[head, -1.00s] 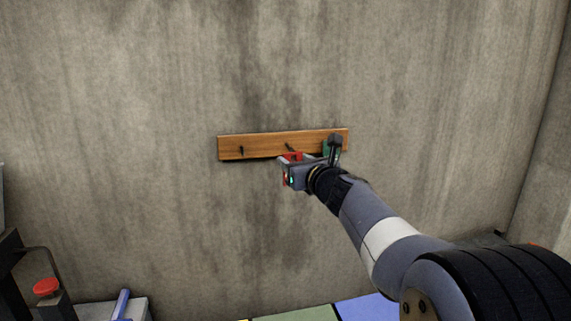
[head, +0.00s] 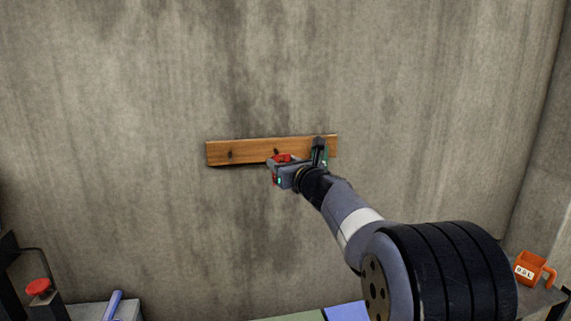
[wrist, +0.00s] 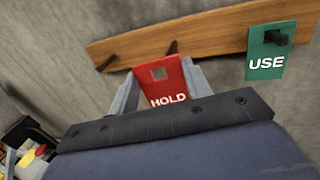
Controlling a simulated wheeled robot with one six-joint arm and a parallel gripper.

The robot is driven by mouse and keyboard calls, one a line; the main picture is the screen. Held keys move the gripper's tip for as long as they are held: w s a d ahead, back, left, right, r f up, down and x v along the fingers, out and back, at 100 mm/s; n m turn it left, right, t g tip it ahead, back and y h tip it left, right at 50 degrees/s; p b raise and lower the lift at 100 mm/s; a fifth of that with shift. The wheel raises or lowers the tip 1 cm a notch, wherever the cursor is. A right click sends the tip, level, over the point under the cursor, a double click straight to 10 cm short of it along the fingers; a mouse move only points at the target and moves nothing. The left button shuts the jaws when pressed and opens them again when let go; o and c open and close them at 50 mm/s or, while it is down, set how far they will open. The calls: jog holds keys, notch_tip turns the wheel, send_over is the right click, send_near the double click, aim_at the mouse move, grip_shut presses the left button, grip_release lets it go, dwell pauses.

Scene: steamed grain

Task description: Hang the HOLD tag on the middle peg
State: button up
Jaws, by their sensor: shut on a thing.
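The red HOLD tag (wrist: 165,88), with a square hole near its top, is pinched between the fingers of my gripper (wrist: 160,92). In the head view my gripper (head: 279,174) holds the tag (head: 283,158) in front of the board's middle. The bare middle peg (wrist: 172,47) shows just above the tag's top edge in the wrist view, outside the hole. In the head view the middle peg (head: 276,151) is just above and left of the tag. Whether tag and peg touch, I cannot tell.
The wooden board (wrist: 213,35) is on a concrete wall. Its left peg (wrist: 106,63) is bare. A green USE tag (wrist: 266,60) hangs on the right peg, close to my gripper's right.

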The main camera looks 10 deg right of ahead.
jog(key=shift+w+f+p, duration=0.1)
jog(key=shift+w+p, duration=1.35)
jog(key=shift+w, duration=1.65)
jog(key=shift+w+f, duration=0.2)
jog(key=shift+w, duration=0.45)
jog(key=o, duration=1)
jog(key=shift+s, duration=0.1)
jog(key=shift+s+d, duration=0.15)
jog(key=b+v, duration=0.2)
jog(key=v, duration=0.3)
jog(key=b+v, duration=0.2)
jog(key=v, duration=0.3)
jog(key=shift+s, duration=0.2)
jog(key=shift+w+a, duration=0.15)
jog(key=shift+a, duration=0.1)
